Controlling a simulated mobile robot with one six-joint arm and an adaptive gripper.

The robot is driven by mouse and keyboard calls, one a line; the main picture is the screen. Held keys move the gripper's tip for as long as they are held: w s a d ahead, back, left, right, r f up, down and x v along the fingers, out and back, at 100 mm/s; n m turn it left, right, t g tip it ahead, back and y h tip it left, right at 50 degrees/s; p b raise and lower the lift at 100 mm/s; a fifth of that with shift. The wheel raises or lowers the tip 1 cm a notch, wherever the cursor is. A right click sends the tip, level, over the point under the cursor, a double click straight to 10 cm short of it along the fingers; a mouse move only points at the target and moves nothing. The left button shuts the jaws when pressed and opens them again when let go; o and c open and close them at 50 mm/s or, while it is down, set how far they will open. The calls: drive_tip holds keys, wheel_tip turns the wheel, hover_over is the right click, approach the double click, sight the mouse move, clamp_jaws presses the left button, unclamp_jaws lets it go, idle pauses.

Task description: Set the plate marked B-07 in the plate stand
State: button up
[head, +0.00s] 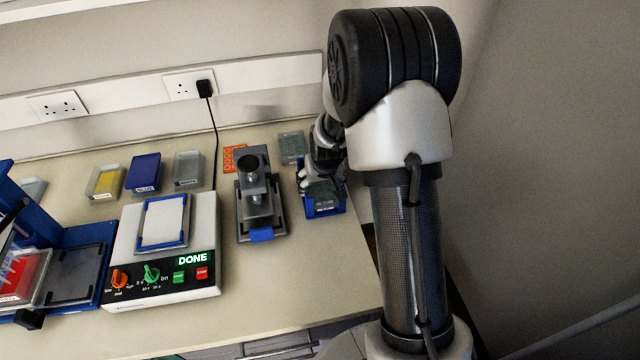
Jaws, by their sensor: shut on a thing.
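My gripper (322,172) is at the right end of the bench, partly hidden by my own arm. It points down and is shut on a grey-green plate (320,190). The plate is at the top of a blue open-topped holder (326,211), which looks like the plate stand. I cannot tell whether the plate rests in the holder or hangs just above it. The small label on the holder's front is too small to read. No B-07 mark can be read on any plate.
A grey press-like device (257,205) stands close left of the holder. A shaker (163,290) with lit "DONE" carries a white-topped plate. Several small trays, including a blue one (144,172), line the back. A grey tray (291,147) lies behind the holder.

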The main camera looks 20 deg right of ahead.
drive_tip(key=shift+r, duration=0.1)
drive_tip(key=shift+f+b, duration=0.3)
drive_tip(key=o, duration=1.1)
drive_tip(key=shift+r, duration=0.1)
